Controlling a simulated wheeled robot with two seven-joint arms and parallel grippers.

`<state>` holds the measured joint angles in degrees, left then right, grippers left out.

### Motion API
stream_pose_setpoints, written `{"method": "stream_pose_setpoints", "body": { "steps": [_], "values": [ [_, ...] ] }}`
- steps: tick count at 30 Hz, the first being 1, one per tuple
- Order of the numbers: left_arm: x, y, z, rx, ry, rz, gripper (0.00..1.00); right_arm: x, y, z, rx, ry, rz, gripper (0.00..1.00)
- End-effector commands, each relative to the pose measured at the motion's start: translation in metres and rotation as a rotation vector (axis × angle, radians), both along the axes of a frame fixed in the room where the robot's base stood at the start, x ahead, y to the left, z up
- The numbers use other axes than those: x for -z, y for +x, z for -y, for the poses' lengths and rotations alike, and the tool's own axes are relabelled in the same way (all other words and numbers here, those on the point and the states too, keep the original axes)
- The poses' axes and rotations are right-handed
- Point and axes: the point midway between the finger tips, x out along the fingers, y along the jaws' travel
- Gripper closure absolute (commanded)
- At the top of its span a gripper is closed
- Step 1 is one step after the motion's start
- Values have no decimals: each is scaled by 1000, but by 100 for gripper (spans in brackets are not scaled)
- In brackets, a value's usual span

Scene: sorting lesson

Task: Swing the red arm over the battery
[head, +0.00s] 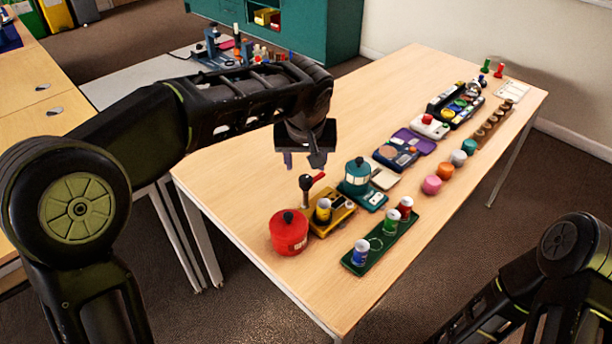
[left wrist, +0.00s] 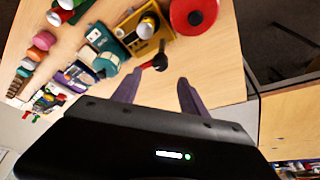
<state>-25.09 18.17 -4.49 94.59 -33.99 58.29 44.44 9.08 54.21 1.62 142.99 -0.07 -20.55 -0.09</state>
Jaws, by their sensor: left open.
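The red arm (head: 319,177) is a short red piece beside a black knob on a thin post. It stands at the back edge of a yellow base (head: 343,216) and points to the far right, off to the side of the battery. The battery (head: 323,210) stands upright on the base, its top uncovered. In the left wrist view the red arm (left wrist: 147,65) shows small beside the black knob, and the battery (left wrist: 147,27) is above it. My left gripper (head: 303,160) is open and empty, just behind and above the red arm, fingers pointing down. My right gripper is out of view.
A red pot (head: 289,232) stands close left of the base and a teal lantern-like device (head: 358,175) close right. A green tray (head: 372,262) with upright cylinders lies in front. The wooden table (head: 232,178) is bare to the left.

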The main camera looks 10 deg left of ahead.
Motion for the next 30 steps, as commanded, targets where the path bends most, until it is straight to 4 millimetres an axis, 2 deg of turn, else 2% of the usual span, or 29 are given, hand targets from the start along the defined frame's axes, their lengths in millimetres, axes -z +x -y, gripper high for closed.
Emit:
{"method": "stream_pose_setpoints", "body": {
  "steps": [7,16,21,30],
  "values": [
    [12,4,-1,0,1,-2,49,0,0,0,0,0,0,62],
    [54,21,-5,-1,1,-3,49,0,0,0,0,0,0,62],
    [70,28,-6,0,1,-1,49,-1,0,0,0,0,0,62],
    [72,30,-6,0,0,0,49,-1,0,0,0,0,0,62]
  ]
}}
